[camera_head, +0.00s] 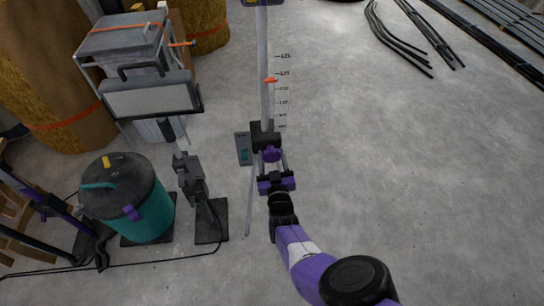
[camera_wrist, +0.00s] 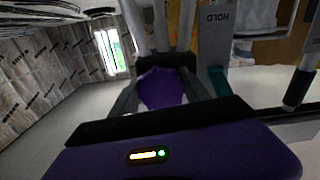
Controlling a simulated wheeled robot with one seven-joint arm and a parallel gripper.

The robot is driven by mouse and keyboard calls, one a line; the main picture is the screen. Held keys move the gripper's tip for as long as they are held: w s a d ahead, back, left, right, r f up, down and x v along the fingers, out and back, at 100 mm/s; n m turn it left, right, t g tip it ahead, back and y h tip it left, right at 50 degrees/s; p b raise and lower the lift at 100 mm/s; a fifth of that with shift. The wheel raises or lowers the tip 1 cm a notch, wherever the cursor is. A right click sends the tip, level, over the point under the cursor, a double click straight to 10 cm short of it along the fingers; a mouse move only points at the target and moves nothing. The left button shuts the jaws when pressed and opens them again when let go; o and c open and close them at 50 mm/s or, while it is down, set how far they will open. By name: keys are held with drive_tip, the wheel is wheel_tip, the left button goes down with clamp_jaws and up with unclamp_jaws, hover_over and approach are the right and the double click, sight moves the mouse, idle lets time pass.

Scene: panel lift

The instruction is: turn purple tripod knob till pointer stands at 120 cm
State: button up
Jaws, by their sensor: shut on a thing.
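The purple knob (camera_head: 271,154) sits low on the tripod's dark block (camera_head: 264,134). It also shows large in the wrist view (camera_wrist: 162,88), between my two fingers. My gripper (camera_head: 274,166) is shut on the knob, one finger on either side. The orange pointer (camera_head: 270,79) lies across the grey mast (camera_head: 264,100). The scale (camera_head: 282,88) stands right of the mast, with small labels that are hard to read. The pointer tip is between the second and third labels from the top, nearer the second. The wrist view does not show the pointer.
A grey panel marked HOLD with a teal part (camera_wrist: 214,50) is beside the knob, also in the head view (camera_head: 243,148). A work lamp (camera_head: 150,97), a teal vacuum (camera_head: 130,200) and a black stand (camera_head: 190,180) are on the left.

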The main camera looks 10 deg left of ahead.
sight(272, 159)
drive_tip(key=shift+f, duration=0.15)
drive_tip(key=shift+s, duration=0.1)
idle(0.3)
drive_tip(key=o, duration=1.3)
drive_tip(key=shift+s+r+p, duration=0.2)
drive_tip(key=shift+s+p, duration=0.05)
drive_tip(key=shift+p, duration=0.2)
drive_tip(key=p+v, duration=0.4)
drive_tip(key=v, duration=0.1)
drive_tip(key=shift+s+d, duration=0.1)
drive_tip(key=shift+s, duration=0.15)
drive_tip(key=shift+p+v, duration=0.6)
drive_tip(key=shift+v, duration=0.25)
drive_tip(key=shift+o, duration=0.2)
drive_tip(key=shift+f, duration=0.15)
